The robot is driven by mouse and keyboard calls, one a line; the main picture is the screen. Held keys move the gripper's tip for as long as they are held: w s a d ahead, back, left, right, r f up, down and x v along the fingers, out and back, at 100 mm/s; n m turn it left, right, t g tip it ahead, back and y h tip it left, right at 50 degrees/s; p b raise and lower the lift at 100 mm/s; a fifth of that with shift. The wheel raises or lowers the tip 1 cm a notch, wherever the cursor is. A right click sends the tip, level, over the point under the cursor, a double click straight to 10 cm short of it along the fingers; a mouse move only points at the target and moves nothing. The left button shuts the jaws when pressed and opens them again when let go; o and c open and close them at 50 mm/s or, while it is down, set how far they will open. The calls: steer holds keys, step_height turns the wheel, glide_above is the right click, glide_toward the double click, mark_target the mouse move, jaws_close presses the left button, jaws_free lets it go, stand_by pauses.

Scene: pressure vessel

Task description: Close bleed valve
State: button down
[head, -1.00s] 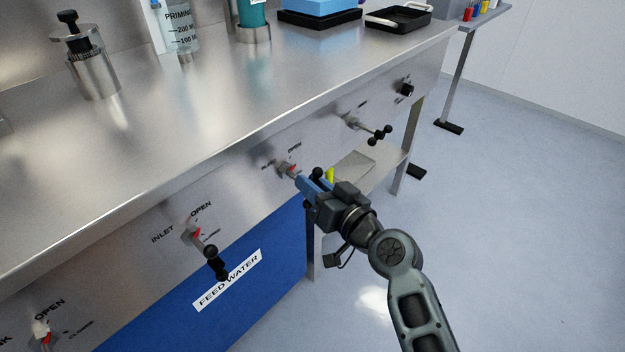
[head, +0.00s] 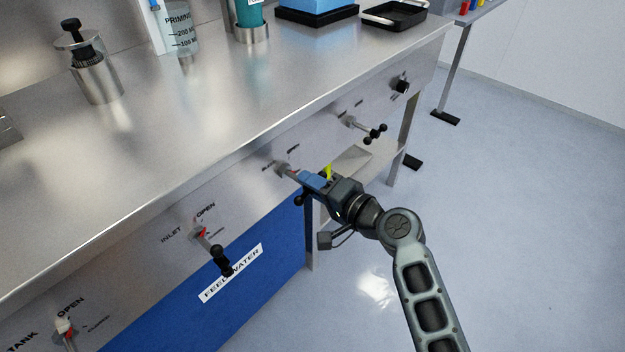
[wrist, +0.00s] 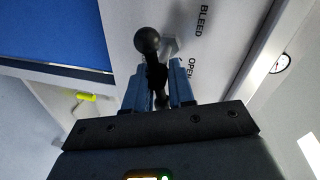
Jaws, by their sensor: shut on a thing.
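The bleed valve (head: 281,168) is on the steel front panel in the middle of the head view, under a small label that is hard to read there. In the wrist view its black ball-ended handle (wrist: 148,42) stands between the blue fingers, with the printed words BLEED and OPEN beside it. My gripper (head: 302,180) is at the valve, and its fingers (wrist: 160,88) are shut on the handle. The fingers and wrist hide part of the handle in the head view.
The inlet valve (head: 199,231) is to the left, with the tank valve (head: 66,328) further left. A black-knobbed valve (head: 374,133) is to the right on the same panel. A blue FEED WATER panel (head: 240,290) is below. The floor (head: 500,220) at right is clear.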

steer(key=shift+a+r+m+g+p, duration=0.15)
steer(key=shift+m+g+p, duration=0.2)
steer(key=shift+m, duration=0.65)
steer(key=shift+w, duration=0.1)
steer(key=c, duration=1.1)
jaws_free()
steer(key=v, duration=0.8)
steer(key=shift+f+p, duration=0.25)
steer(key=shift+p, duration=0.05)
steer(key=shift+f, duration=0.1)
